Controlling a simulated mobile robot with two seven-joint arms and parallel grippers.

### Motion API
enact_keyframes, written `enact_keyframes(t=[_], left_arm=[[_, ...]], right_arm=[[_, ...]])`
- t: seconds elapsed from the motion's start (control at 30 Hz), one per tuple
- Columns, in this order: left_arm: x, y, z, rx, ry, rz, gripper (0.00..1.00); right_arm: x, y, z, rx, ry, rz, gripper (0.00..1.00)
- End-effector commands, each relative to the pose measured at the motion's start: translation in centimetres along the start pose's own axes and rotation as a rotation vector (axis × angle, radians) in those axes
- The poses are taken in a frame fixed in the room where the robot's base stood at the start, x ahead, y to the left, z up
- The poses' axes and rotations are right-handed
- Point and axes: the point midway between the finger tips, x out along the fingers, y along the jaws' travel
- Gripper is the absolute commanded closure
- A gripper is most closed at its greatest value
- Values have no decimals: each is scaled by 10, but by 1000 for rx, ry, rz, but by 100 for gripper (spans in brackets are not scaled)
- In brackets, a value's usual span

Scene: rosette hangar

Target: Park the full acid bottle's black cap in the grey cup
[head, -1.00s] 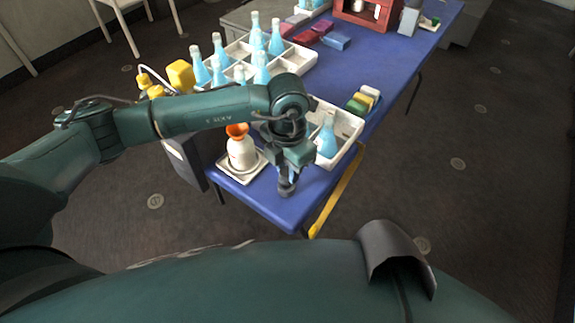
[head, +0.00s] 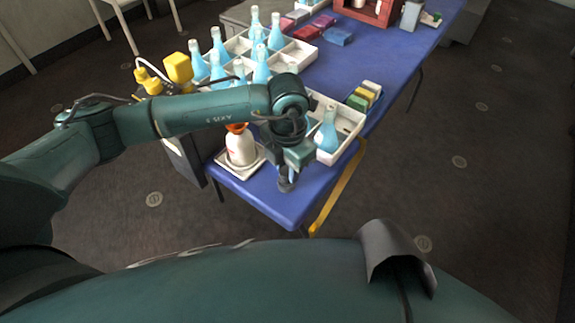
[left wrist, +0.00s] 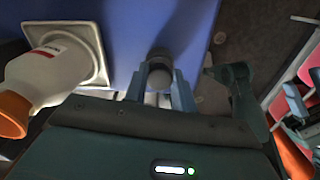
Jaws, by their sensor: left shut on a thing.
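My left gripper (head: 287,172) is over the near end of the blue table, above a dark grey cylinder (head: 285,186) that looks like the grey cup. In the left wrist view, the gripper (left wrist: 160,88) is shut on a small round dark piece (left wrist: 159,79), likely the black cap. The dark cylinder (left wrist: 163,57) shows just beyond it; I cannot tell whether they touch. A white bottle (head: 240,149) with an orange top stands on a square white tray (head: 222,160) left of the gripper. I cannot tell which bottle is the full acid bottle. My right gripper is out of view.
A white bin (head: 349,122) behind the gripper holds a blue flask (head: 327,132). A divided white crate (head: 303,53) with several blue flasks stands farther back. Coloured blocks (head: 366,95) lie near the right edge.

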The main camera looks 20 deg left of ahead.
Motion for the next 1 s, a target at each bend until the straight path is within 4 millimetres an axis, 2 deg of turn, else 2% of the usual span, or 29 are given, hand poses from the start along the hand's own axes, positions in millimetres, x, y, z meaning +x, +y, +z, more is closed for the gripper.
enact_keyframes(t=[0.3,0.33,0.6,0.77,1.0], left_arm=[[0,0,0,0,0,0,95],[0,0,0,0,0,0,72],[0,0,0,0,0,0,50],[0,0,0,0,0,0,49],[0,0,0,0,0,0,30]], right_arm=[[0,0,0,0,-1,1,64],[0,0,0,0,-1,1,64],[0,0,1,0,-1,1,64],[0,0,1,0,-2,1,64],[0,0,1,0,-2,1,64]])
